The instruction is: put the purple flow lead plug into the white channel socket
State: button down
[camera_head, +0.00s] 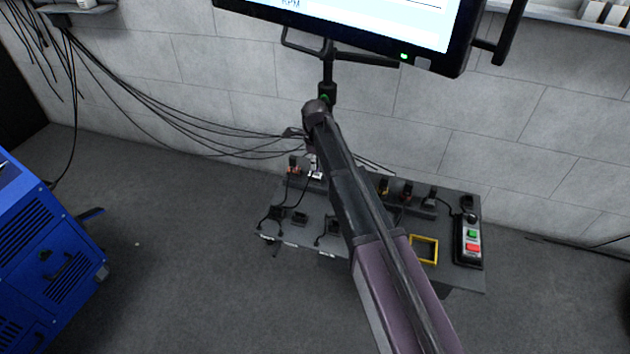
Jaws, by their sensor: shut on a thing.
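My gripper (313,162) is small in the view, pointing down over the back row of the dark bench panel (373,262). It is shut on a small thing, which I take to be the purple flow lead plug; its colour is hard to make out. A small white piece (315,175), which looks like the white channel socket, is right below the fingertips. I cannot tell whether the held plug touches it or is in it. My arm hides the middle of the panel.
An orange-marked connector (293,165) stands just left of my gripper; several dark connectors (406,191) stand to the right. Black plugs lie at the front left. A yellow frame (423,249), a button box (470,240), a monitor (380,22) and hanging cables (190,127) surround the area.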

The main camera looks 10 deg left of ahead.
jog(key=shift+f+b, duration=0.6)
jog(key=shift+f, duration=0.05)
jog(key=shift+c, duration=2.3)
grip_release()
jog(key=shift+r, duration=0.2)
